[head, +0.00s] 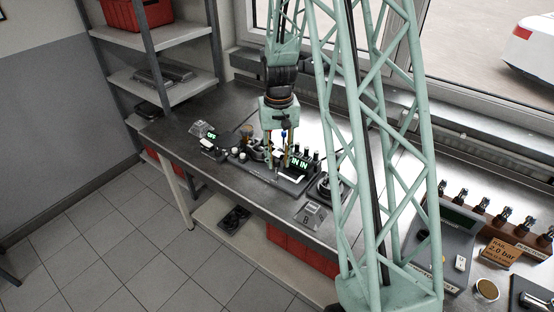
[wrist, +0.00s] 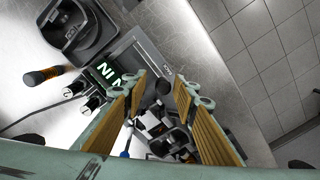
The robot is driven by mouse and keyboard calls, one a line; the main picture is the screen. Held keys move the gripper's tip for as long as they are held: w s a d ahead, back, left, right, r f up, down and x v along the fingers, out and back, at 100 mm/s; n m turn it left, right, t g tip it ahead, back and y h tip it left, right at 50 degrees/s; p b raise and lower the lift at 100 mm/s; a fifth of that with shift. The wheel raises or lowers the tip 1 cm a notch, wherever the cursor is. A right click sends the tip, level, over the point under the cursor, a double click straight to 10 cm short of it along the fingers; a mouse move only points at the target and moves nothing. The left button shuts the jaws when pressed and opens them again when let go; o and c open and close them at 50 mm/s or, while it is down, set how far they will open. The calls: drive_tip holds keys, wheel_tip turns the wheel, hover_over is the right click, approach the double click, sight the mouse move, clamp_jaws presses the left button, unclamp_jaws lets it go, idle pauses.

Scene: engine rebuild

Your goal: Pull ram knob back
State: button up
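My gripper (head: 277,164) points down over the fixture (head: 292,181) on the steel bench in the head view. In the wrist view its two tan-padded fingers are spread apart, and my gripper (wrist: 162,83) is open. A small dark round knob (wrist: 164,86), which looks like the ram knob, shows between the fingertips in the wrist view. I cannot tell whether a finger touches it. A green lit display (wrist: 108,72) reading "IN" is beside the left finger; the display (head: 299,162) also shows in the head view. My fingers hide part of the fixture.
Several black knobs (wrist: 92,102) stand near the display. A small labelled stand (head: 312,214) sits at the bench's front edge.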

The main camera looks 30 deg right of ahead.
drive_tip(key=shift+w+a, duration=0.1)
drive_tip(key=shift+w, duration=0.05)
drive_tip(key=shift+r, duration=0.6)
wheel_tip(320, 180, up, 11)
idle(0.7)
drive_tip(key=shift+f, duration=0.15)
idle(0.4)
